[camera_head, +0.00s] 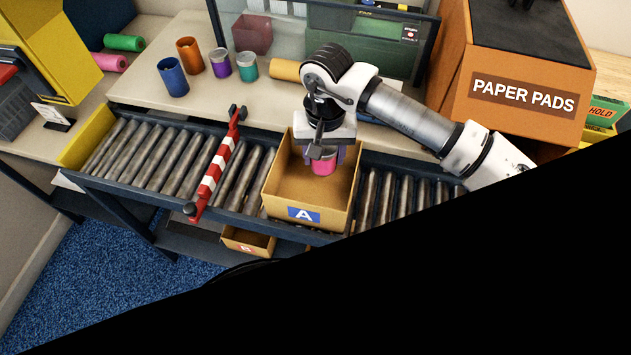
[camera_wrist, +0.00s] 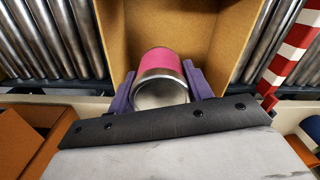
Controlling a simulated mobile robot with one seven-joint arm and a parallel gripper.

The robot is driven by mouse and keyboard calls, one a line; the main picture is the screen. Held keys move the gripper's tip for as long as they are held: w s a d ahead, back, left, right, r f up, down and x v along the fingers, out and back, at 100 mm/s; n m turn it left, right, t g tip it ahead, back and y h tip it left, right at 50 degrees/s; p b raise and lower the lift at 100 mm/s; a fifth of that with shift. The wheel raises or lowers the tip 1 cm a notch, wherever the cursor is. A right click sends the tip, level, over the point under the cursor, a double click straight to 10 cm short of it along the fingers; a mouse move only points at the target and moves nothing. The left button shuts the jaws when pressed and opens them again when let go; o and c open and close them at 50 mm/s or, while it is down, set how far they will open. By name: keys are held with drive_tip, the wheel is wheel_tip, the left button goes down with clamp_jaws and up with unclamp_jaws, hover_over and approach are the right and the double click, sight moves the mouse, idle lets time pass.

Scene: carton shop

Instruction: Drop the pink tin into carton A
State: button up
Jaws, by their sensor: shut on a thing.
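The pink tin (camera_head: 323,165) has a metal rim and is held between the fingers of my gripper (camera_head: 322,152). In the head view it is over the open carton A (camera_head: 305,213), which carries a blue label with a white A and sits on the roller conveyor. In the wrist view the pink tin (camera_wrist: 161,65) is between the purple fingers of my gripper (camera_wrist: 160,92), with the brown carton interior (camera_wrist: 204,30) beyond it. I cannot tell how far the tin is above the carton floor.
A red-and-white striped bar (camera_head: 217,165) crosses the conveyor (camera_head: 150,150) left of the carton. A smaller carton (camera_head: 248,241) sits below. Several coloured cups, including an orange one (camera_head: 190,55), stand on the bench behind. A PAPER PADS box (camera_head: 515,90) stands at the right.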

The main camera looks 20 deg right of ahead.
drive_tip(key=shift+f, duration=1.15)
drive_tip(key=o, duration=1.1)
drive_tip(key=shift+r, duration=0.1)
wheel_tip(320, 180, up, 14)
drive_tip(key=b, duration=0.3)
drive_tip(key=shift+f, duration=0.2)
